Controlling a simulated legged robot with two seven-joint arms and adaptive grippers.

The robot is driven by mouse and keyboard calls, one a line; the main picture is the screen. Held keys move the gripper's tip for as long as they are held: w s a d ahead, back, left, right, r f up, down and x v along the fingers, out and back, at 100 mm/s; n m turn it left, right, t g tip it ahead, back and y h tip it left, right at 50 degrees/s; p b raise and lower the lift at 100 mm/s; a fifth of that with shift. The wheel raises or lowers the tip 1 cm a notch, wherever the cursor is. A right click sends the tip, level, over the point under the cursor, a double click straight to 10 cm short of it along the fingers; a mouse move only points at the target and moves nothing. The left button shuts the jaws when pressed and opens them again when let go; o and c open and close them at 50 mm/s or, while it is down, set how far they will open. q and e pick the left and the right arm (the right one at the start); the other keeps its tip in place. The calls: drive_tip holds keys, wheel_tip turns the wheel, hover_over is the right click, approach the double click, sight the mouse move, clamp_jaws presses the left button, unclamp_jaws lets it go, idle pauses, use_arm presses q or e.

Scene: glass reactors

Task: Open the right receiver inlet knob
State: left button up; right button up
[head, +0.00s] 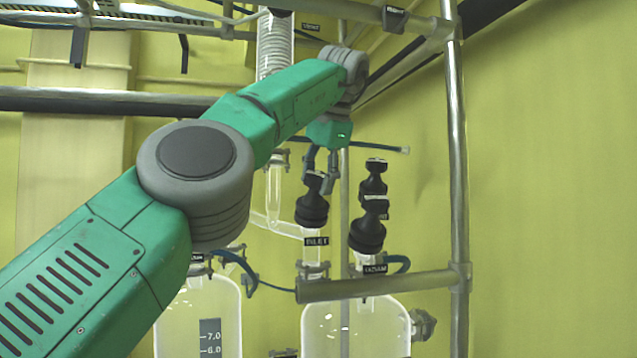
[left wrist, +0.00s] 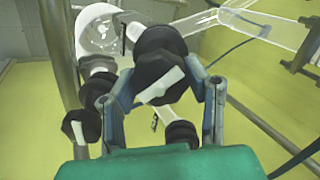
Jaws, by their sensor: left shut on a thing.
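The right receiver inlet knob (head: 312,207) is black and ribbed. It stands above a small INLET label (head: 316,241) on the right glass receiver (head: 355,325). My left gripper (head: 319,172) reaches it from above and is shut on its top. In the left wrist view the black knob (left wrist: 158,72) with a white stripe sits between the two fingers of the gripper (left wrist: 166,85). The far sides of the fingers are partly hidden by the knob. My right gripper is not in view.
A black vacuum knob (head: 368,234) stands just right of the inlet knob, with another black knob (head: 374,180) above it. A horizontal metal bar (head: 400,284) crosses in front of the receiver. A vertical pole (head: 457,170) stands at right. A second receiver (head: 200,315) is at left.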

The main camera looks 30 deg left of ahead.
use_arm(q)
drive_tip(key=shift+r+n, duration=0.2)
drive_tip(key=shift+n, duration=1.4)
drive_tip(key=o, duration=1.2)
drive_tip(key=shift+c, duration=0.2)
drive_tip(key=shift+w+f, duration=0.1)
drive_tip(key=shift+f, duration=0.05)
